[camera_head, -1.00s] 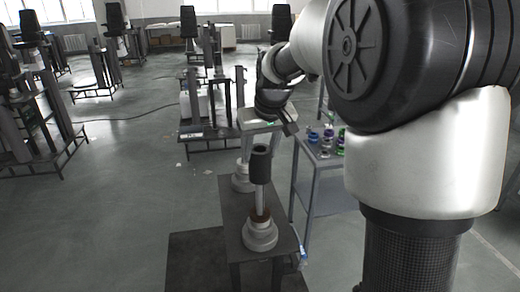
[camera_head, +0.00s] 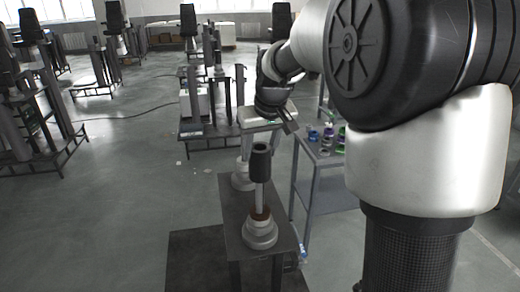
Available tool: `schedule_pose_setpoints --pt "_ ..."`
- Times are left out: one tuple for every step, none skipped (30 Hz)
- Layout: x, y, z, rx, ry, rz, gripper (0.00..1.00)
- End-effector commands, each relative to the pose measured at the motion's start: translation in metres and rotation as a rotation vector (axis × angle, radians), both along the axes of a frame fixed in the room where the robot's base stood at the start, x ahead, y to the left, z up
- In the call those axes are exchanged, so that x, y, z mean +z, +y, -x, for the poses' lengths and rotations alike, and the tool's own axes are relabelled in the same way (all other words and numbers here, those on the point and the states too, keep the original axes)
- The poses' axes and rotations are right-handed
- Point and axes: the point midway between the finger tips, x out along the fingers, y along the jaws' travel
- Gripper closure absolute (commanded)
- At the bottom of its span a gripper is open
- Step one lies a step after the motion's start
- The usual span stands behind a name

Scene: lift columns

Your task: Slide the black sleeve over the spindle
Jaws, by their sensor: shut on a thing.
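The black sleeve (camera_head: 261,164) is an upright dark tube with its open top showing. It is in line with the upper end of the pale spindle (camera_head: 260,198), whose lower shaft shows bare below it. I cannot tell how far the sleeve is around the shaft. The spindle stands on a round, stepped, light-grey base with a brown ring. My gripper (camera_head: 262,138) comes from behind and above and is shut on the sleeve. Its fingertips are small and hard to make out.
The dark bench (camera_head: 234,208) carries the spindle and a second light round base (camera_head: 243,178) behind it. A grey side table (camera_head: 325,160) on the right holds several small coloured parts. Other column stands fill the background. Open floor lies to the left.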

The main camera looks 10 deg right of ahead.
Motion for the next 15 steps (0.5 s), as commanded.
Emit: schedule_pose_setpoints --pt "0.001 0.0 -0.001 0.0 -0.004 0.0 1.0" --pt "0.001 0.0 -0.001 0.0 -0.004 0.0 1.0" --pt "0.0 0.0 -0.001 0.0 -0.004 -0.001 1.0" --pt "0.0 0.0 -0.001 0.0 -0.004 -0.001 1.0" --pt "-0.001 0.0 -0.001 0.0 -0.004 -0.001 1.0" --pt "-0.002 0.0 -0.001 0.0 -0.003 0.0 1.0" --pt "-0.003 0.0 -0.001 0.0 -0.003 0.0 1.0" --pt "-0.004 0.0 -0.001 0.0 -0.003 0.0 1.0" --pt "-0.006 0.0 -0.001 0.0 -0.003 0.0 1.0" --pt "-0.007 0.0 -0.001 0.0 -0.003 0.0 1.0" --pt "-0.009 0.0 -0.001 0.0 -0.003 0.0 1.0" --pt "-0.011 0.0 -0.001 0.0 -0.003 0.0 1.0" --pt "-0.012 0.0 -0.001 0.0 -0.003 0.0 1.0" --pt "-0.014 0.0 -0.001 0.0 -0.003 0.0 1.0" --pt "-0.016 0.0 -0.001 0.0 -0.003 0.0 1.0"
